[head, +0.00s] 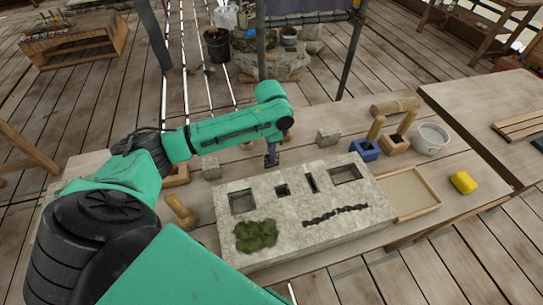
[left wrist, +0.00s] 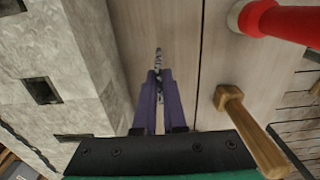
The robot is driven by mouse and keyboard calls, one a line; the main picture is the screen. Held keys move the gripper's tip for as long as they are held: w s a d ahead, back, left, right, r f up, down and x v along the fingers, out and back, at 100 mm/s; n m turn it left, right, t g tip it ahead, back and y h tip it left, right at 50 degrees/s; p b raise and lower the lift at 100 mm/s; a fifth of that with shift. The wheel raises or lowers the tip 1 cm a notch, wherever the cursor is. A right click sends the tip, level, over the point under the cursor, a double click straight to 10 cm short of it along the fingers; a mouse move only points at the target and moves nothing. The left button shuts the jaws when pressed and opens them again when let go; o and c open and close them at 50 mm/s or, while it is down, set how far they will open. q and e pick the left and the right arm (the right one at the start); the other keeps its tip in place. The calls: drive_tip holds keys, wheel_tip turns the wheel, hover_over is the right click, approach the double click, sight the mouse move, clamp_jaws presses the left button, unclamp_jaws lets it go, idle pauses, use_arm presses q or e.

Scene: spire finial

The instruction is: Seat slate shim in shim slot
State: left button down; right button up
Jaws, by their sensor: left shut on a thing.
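My left gripper (head: 271,160) hangs just beyond the back edge of the pale stone block (head: 285,228). In the left wrist view its purple fingers (left wrist: 157,80) are shut on a thin grey piece, the slate shim (left wrist: 158,57), which sticks out past the tips. The shim is in the air beside the block, apart from it. A narrow dark slot (head: 311,182), which looks like the shim slot, lies in the block's top between a small square hole (head: 282,190) and a larger rectangular recess (head: 345,174). It is empty. My right gripper is not in view.
Green moss (head: 256,236) and a dark crack mark the block's top. A wooden-handled tool (left wrist: 250,130) and a red object (left wrist: 288,22) lie near the gripper. Right of the block are a shallow sand tray (head: 432,205), a yellow sponge (head: 463,182) and a grey pot (head: 431,138).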

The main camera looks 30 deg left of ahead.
use_arm(q)
drive_tip(key=shift+f, duration=1)
drive_tip(key=c, duration=1)
unclamp_jaws()
drive_tip(key=shift+f, duration=0.1)
